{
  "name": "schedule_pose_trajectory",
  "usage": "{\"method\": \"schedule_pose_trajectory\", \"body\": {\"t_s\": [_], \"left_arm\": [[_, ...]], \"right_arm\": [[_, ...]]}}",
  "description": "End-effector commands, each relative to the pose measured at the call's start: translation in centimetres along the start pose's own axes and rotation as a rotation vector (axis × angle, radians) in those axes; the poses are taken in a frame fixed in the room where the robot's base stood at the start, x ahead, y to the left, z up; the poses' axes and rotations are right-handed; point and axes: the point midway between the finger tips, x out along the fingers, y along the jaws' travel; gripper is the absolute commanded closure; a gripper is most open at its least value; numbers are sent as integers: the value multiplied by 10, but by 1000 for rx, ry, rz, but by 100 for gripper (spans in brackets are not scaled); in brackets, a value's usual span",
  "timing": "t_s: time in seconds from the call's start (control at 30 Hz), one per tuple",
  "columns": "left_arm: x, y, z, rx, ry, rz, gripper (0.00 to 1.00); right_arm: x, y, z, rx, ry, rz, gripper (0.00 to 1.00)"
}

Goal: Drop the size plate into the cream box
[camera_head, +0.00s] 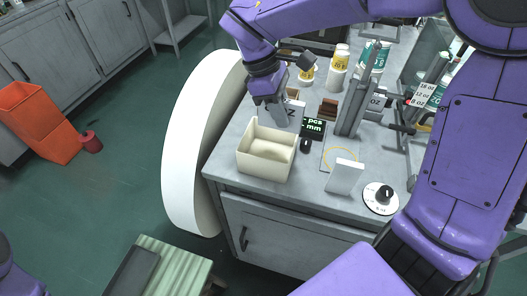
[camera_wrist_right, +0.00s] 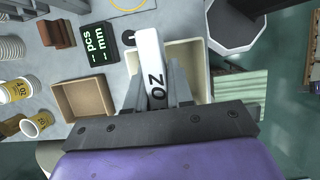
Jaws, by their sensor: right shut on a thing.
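The size plate is a white slab with dark "OZ" lettering, and it shows in the wrist view (camera_wrist_right: 152,62) and partly in the head view (camera_head: 292,113). My right gripper (camera_wrist_right: 155,98) is shut on it. In the head view the right gripper (camera_head: 272,112) points down just behind the far rim of the cream box. The cream box (camera_head: 262,166) is open-topped and stands on the grey cabinet's front left; it looks empty. In the wrist view the cream box (camera_wrist_right: 199,48) is partly hidden behind the plate and fingers. My left gripper is not in view.
A black "pcs mm" display (camera_head: 313,127) stands right of the box. A white block (camera_head: 345,177), a round dial (camera_head: 381,197) and a grey upright fixture (camera_head: 352,112) are farther right.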

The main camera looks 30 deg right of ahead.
Motion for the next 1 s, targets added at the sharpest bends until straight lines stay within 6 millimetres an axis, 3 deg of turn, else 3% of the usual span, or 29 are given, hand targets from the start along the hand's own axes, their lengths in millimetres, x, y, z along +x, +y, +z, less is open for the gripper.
{"method": "schedule_pose_trajectory", "body": {"t_s": [0.03, 0.13, 0.37, 0.4, 0.47, 0.5, 0.8, 0.87, 1.0], "left_arm": [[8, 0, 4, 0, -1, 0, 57], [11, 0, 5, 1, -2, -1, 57], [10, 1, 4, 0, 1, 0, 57], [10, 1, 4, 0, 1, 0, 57], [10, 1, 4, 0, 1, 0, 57], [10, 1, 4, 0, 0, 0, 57], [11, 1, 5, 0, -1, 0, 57], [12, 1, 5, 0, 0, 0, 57], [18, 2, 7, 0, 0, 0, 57]], "right_arm": [[11, 3, -8, -1, -6, -4, 100], [16, 12, -22, -4, -17, -10, 100], [17, 20, -33, -7, -26, -18, 100], [17, 20, -33, -7, -26, -18, 72], [16, 21, -33, -7, -26, -18, 53], [16, 20, -33, -7, -26, -18, 49], [14, 21, -34, -7, -26, -17, 49], [7, 21, -34, -7, -25, -17, 49], [-24, 21, -34, -5, -22, -13, 49]]}}
